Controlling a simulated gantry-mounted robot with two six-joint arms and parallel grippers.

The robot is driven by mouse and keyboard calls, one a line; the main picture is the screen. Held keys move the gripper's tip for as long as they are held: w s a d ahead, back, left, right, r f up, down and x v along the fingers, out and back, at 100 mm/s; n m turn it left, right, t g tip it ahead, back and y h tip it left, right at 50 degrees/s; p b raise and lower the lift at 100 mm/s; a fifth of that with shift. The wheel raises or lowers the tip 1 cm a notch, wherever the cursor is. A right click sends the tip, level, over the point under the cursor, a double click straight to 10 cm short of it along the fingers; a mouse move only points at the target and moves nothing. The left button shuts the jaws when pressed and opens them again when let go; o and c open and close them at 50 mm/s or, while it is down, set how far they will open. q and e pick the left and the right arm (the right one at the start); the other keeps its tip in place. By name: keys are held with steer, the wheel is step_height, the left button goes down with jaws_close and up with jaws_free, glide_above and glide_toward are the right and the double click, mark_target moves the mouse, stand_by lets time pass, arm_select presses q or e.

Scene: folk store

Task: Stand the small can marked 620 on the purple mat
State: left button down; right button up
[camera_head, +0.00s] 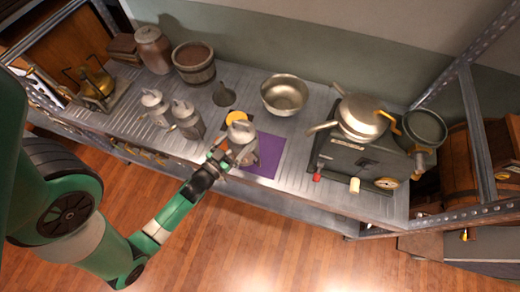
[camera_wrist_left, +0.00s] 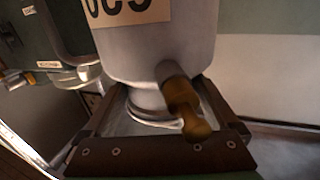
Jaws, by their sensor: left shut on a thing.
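A small grey can (camera_head: 244,151) with a knobbed lid is at the left part of the purple mat (camera_head: 268,160) in the head view. My left gripper (camera_head: 221,160) is at the can's left front side and is shut on it. In the left wrist view the can (camera_wrist_left: 160,45) fills the top middle, with a pale label whose digits look like an upside-down, cut-off 620. A brown spout or tap (camera_wrist_left: 184,105) sticks out of it. The can looks about upright; I cannot tell whether its base touches the mat. My right gripper is not in view.
Two similar cans (camera_head: 156,107) (camera_head: 188,121) stand left on the metal shelf. A funnel (camera_head: 223,94) and metal bowl (camera_head: 285,93) stand behind. A stove (camera_head: 345,161) with a pot (camera_head: 361,117) is right. The mat's right part is bare.

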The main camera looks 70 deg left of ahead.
arm_select(q)
steer(key=shift+w+f+b, duration=0.5)
steer(key=shift+w+b, duration=0.4)
steer(key=shift+b, duration=0.05)
steer(key=shift+w+d+f+p, duration=0.2)
steer(key=shift+w+f+p, duration=0.3)
steer(key=shift+w+p, duration=0.25)
steer(key=w+f+b, duration=0.3)
steer(key=f+b, duration=0.2)
steer(key=f, duration=0.3)
steer(key=shift+w, duration=0.3)
jaws_free()
